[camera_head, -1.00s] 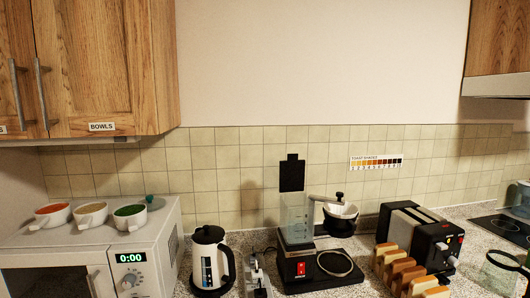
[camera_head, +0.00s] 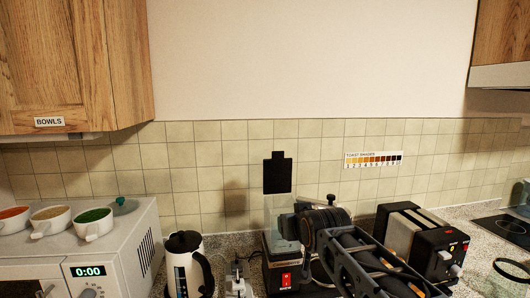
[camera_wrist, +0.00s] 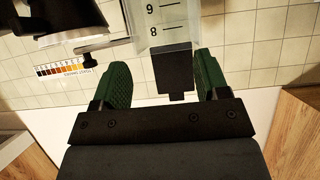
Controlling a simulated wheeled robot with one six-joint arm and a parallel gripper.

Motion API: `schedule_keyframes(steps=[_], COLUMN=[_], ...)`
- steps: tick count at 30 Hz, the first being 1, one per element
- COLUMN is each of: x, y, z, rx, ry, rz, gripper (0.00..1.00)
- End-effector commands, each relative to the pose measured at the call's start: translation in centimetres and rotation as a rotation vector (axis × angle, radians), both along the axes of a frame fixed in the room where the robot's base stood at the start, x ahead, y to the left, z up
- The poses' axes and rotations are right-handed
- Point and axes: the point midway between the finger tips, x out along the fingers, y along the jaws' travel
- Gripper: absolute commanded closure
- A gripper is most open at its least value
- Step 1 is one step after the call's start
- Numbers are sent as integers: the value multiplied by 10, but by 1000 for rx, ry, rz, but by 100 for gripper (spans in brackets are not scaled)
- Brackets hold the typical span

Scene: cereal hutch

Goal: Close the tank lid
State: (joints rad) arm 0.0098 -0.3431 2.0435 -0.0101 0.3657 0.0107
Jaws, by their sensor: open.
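The tank lid (camera_head: 278,173) is a flat black panel with a small tab. It stands upright, open, above the back of the clear water tank (camera_head: 278,217) of the coffee maker (camera_head: 284,278). In the wrist view, which is upside down, the black lid (camera_wrist: 176,68) shows between my gripper's green fingers beside the tank's scale (camera_wrist: 163,22). My gripper (camera_wrist: 161,66) is open and empty; I cannot tell if it touches the lid. In the head view my arm hides much of the coffee maker, and the fingertips do not show clearly.
A black toaster (camera_head: 413,237) stands close on the right. A white kettle (camera_head: 186,268) stands left of the coffee maker, and a microwave (camera_head: 110,240) with bowls is farther left. The tiled wall (camera_head: 330,150) is close behind.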

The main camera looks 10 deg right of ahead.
Motion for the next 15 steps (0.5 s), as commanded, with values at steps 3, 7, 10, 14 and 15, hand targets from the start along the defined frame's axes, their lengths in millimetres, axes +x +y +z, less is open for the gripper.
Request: schedule_keyframes(steps=[3, 7, 10, 14, 15], x=[44, 68, 81, 99, 106], y=[4, 9, 10, 9, 8], z=[62, 108, 126, 134, 134], rx=[-2, -1, -1, -2, -1], ry=[-236, -408, -473, -496, -496], rz=[10, 19, 24, 16, 15], gripper=[32, 32, 32, 32, 32])
